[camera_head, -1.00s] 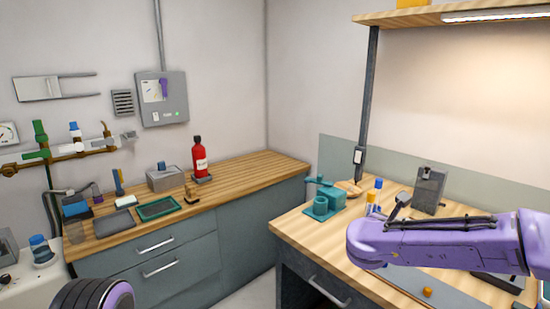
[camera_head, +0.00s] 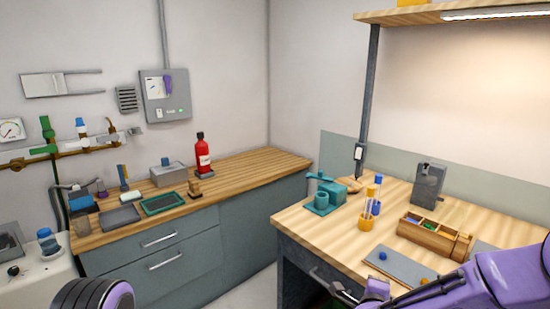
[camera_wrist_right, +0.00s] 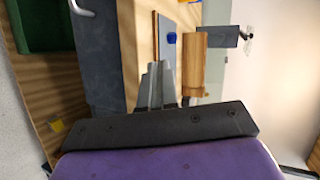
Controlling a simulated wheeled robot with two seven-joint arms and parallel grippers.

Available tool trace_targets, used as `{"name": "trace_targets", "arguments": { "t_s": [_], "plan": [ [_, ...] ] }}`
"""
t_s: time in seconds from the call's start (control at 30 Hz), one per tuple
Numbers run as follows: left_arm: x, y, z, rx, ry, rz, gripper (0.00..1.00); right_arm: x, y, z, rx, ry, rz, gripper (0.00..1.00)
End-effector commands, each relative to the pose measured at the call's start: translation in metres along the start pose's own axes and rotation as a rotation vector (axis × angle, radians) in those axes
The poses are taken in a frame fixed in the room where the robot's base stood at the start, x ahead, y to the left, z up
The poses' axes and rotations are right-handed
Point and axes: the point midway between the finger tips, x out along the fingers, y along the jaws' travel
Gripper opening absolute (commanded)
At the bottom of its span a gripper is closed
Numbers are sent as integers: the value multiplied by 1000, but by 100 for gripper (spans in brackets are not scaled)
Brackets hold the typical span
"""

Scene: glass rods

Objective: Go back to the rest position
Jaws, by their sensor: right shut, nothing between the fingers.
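My right gripper (camera_wrist_right: 158,88) is shut and empty, its grey fingers together in the right wrist view. In the head view my purple right arm (camera_head: 490,275) reaches in from the lower right, low by the front edge of the right bench (camera_head: 300,222). A dark rounded part of my left arm (camera_head: 92,294) shows at the lower left; my left gripper is out of view. Yellow and blue rods (camera_head: 377,186) stand in and beside an orange holder (camera_head: 366,221). A wooden compartment box (camera_head: 428,238) sits to their right.
A grey mat (camera_head: 392,268) with a blue and an orange knob lies near the bench front. A teal device (camera_head: 321,201) and a grey upright unit (camera_head: 428,183) stand farther back. A red bottle (camera_head: 202,156) stands on the left counter (camera_head: 240,176). Floor shows between the benches.

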Motion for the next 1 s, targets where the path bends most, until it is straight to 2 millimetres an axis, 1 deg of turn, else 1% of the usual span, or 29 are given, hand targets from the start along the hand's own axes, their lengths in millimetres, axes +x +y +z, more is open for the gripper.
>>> {"name": "trace_targets", "arguments": {
  "t_s": [0.03,0.07,0.1,0.13,0.17,0.2,0.27,0.3,0.37,0.4,0.47,0.5,0.6,0.67,0.7,0.77,1.0],
  "plan": [
    [0,0,0,0,0,0,46,-6,39,-5,-171,-33,58,0],
    [0,0,0,0,0,0,46,-10,62,-9,-277,-55,92,0],
    [0,0,0,0,0,0,46,-18,91,-16,-415,-90,138,0],
    [0,0,0,0,0,0,46,-24,113,-22,-509,-116,173,0],
    [0,0,0,0,0,0,46,-31,134,-29,-604,-143,208,0],
    [0,0,0,0,0,0,46,-42,161,-40,-719,-181,255,0],
    [0,0,0,0,0,0,46,-60,200,-58,-881,-241,326,0],
    [0,0,0,0,0,0,46,-74,224,-72,-980,-282,376,0],
    [0,0,0,0,0,0,46,-97,257,-94,-1111,-343,452,0],
    [0,0,0,0,0,0,46,-113,276,-110,-1185,-381,504,0],
    [0,0,0,0,0,0,46,-136,300,-134,-1267,-424,578,0],
    [0,0,0,0,0,0,46,-150,313,-150,-1307,-443,624,0],
    [0,0,0,0,0,0,46,-176,335,-180,-1380,-469,712,0],
    [0,0,0,0,0,0,46,-185,344,-191,-1407,-479,744,0],
    [0,0,0,0,0,0,46,-189,349,-194,-1413,-488,757,0],
    [0,0,0,0,0,0,46,-193,352,-196,-1414,-493,768,0],
    [0,0,0,0,0,0,46,-193,353,-196,-1415,-494,769,0]
  ]
}}
